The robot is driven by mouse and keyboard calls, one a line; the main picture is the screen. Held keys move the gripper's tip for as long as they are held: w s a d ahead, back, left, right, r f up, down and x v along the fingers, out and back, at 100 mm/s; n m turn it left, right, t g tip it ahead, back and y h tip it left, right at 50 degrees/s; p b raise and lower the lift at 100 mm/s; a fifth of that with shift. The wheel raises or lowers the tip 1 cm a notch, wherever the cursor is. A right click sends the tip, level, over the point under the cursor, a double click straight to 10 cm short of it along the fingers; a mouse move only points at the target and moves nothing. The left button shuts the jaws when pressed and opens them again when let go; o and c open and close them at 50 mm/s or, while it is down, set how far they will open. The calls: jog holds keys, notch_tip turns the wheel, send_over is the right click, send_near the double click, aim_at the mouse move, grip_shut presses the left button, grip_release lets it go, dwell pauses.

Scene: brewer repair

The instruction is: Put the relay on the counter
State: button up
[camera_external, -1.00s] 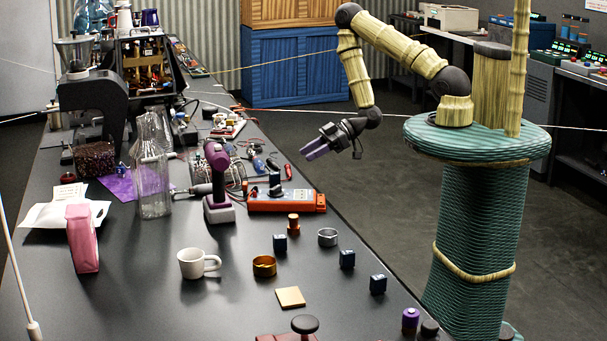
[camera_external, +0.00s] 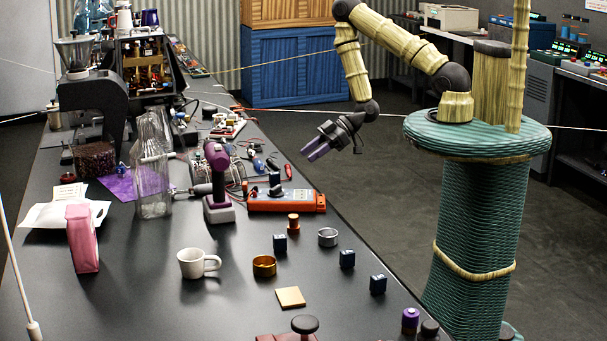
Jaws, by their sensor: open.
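Three small dark blue blocks that look like relays stand apart on the black counter (camera_external: 130,300): one block (camera_external: 280,243) near the copper spool, another block (camera_external: 347,259) to its right, and a third block (camera_external: 378,284) near the right edge. A similar dark block (camera_external: 275,180) sits on an orange device (camera_external: 285,202); I cannot tell for sure which one is the relay. My gripper (camera_external: 314,152), with purple fingers, is open and empty. It is in the air above and behind the orange device, pointing down and left.
A purple drill (camera_external: 217,180) stands left of the orange device. A white mug (camera_external: 197,263), a brass ring (camera_external: 264,266), a silver ring (camera_external: 328,237), a copper spool (camera_external: 293,222) and a tan square (camera_external: 290,297) lie nearer.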

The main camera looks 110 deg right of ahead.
jog(key=s+a+r+g, duration=0.2)
jog(key=a+r+g, duration=0.2)
jog(key=a+r, duration=0.5)
jog(key=s+a+r+g, duration=0.3)
jog(key=a+r+g, duration=0.2)
jog(key=a+r, duration=0.4)
jog(key=shift+s+a+m, duration=0.25)
jog(key=shift+s+m, duration=0.1)
jog(key=shift+m, duration=0.05)
